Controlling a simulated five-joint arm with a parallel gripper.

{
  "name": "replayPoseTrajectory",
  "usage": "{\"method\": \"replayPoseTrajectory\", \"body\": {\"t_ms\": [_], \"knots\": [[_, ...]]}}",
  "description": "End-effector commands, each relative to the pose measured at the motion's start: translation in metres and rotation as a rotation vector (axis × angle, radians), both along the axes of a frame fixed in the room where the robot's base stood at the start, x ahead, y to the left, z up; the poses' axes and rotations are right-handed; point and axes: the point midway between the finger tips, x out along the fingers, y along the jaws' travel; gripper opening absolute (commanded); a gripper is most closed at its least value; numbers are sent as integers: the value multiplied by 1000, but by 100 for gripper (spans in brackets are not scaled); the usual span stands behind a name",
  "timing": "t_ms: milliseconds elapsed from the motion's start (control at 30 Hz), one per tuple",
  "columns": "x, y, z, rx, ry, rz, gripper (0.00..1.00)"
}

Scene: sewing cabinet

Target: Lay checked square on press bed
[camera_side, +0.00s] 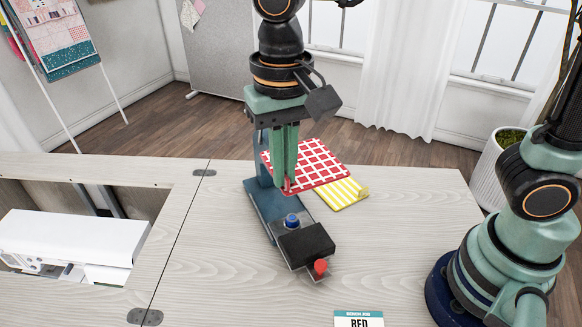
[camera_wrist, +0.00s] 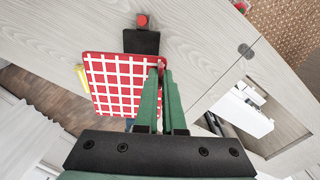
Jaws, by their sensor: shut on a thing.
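The red and white checked square (camera_side: 312,164) is held by its edge in my gripper (camera_side: 288,188), whose two green fingers are shut on it. In the side view it sits above the blue-grey press (camera_side: 270,207) and reaches to the right of it. In the wrist view the square (camera_wrist: 112,85) spreads left of my gripper (camera_wrist: 163,68) and covers much of the press. The press has a blue knob (camera_side: 291,220), a black block (camera_side: 306,243) and a red knob (camera_side: 320,267). I cannot tell whether the square touches the bed.
A yellow striped piece (camera_side: 341,194) lies on the table just right of the press, partly under the square in view. A card (camera_side: 358,319) lies at the front edge. A white machine (camera_side: 72,243) sits in the opening at left.

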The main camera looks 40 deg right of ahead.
Motion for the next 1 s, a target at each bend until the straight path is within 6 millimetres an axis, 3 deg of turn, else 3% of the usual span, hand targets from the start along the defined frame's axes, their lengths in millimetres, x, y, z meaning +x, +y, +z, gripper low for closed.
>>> {"method": "replayPoseTrajectory", "body": {"t_ms": [33, 100, 300, 1000], "knots": [[-2, -2, -23, -7, 11, 0, 0], [-2, -1, -49, -7, 10, 0, 0], [-1, -1, -99, -3, 4, 0, 0], [0, 0, -152, 0, 0, 1, 0]]}}
